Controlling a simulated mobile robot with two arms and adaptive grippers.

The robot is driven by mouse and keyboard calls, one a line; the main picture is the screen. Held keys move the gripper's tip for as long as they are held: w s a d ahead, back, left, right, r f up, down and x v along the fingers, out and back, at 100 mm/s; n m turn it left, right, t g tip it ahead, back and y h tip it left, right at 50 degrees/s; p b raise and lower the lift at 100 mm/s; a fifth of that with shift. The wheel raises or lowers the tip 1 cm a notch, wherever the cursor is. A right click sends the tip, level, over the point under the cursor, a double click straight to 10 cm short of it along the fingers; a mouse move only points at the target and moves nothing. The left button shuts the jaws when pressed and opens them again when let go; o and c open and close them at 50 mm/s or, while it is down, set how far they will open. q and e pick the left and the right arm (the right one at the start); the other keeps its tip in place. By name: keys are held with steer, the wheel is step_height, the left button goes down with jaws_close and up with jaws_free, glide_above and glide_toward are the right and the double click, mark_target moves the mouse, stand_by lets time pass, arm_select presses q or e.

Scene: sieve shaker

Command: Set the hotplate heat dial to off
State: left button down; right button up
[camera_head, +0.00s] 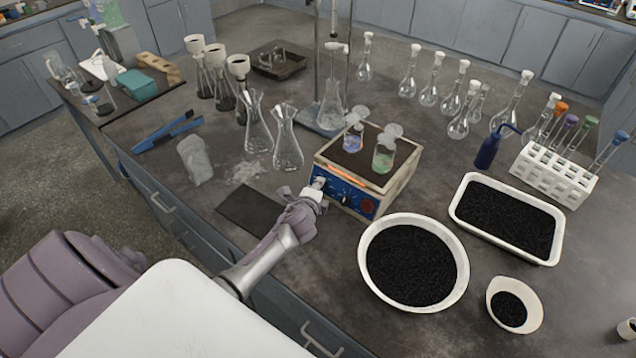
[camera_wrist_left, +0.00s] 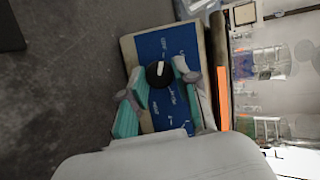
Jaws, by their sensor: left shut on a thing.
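The hotplate (camera_head: 400,184) is a box with a blue front panel and a dark top, standing mid-bench. Its blue panel also shows in the left wrist view (camera_wrist_left: 167,42). My left gripper (camera_head: 318,186) reaches the left part of this panel. In the left wrist view, a round black dial (camera_wrist_left: 158,74) with a white pointer mark sits between the teal fingers of my left gripper (camera_wrist_left: 157,88), which is shut on it. I cannot read the panel markings. A red round part (camera_head: 368,207) shows at the panel's right. My right gripper is not in view.
Two small glass vessels, one with blue liquid (camera_head: 353,139) and one with green (camera_head: 384,158), stand on the hotplate. A round bowl of black grains (camera_head: 459,292) sits close in front of it. Conical flasks (camera_head: 288,152) stand to the left.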

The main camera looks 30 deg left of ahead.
arm_select(q)
steer(key=shift+n+p, duration=0.55)
steer(key=shift+n, duration=0.15)
steer(key=c, duration=0.9)
jaws_free()
steer(key=shift+o, duration=0.2)
steer(key=shift+s, duration=0.1)
steer(key=v, duration=1.2)
steer(key=shift+r, duration=0.2)
